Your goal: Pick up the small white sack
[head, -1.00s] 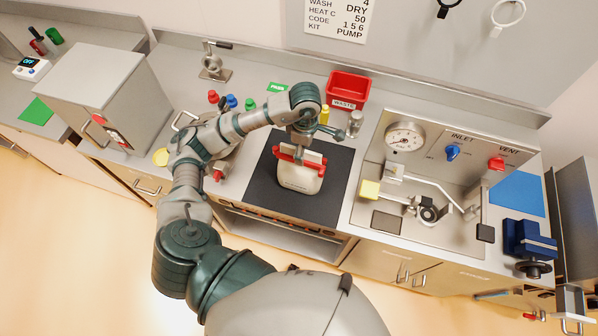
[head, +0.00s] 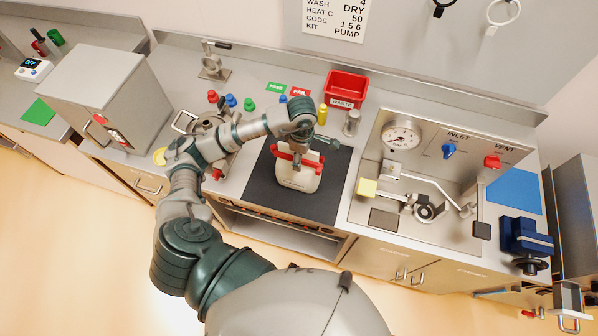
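The small white sack (head: 297,180) stands on the black mat (head: 328,186) in the middle of the counter. A red band or handle (head: 284,155) runs across its top. My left arm reaches in from the lower left, and its gripper (head: 298,150) points down at the top of the sack, by the red part. The wrist and hand partly hide the fingers. I cannot tell whether they are closed on the sack. The sack appears to rest on the mat. My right gripper is not in view.
A red waste bin (head: 346,89) and yellow bottle (head: 322,114) stand behind the mat. A panel with a gauge (head: 401,136) and valves is to the right. A grey box (head: 105,95) and a round metal vessel (head: 215,128) lie left. A blue vise (head: 526,238) is far right.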

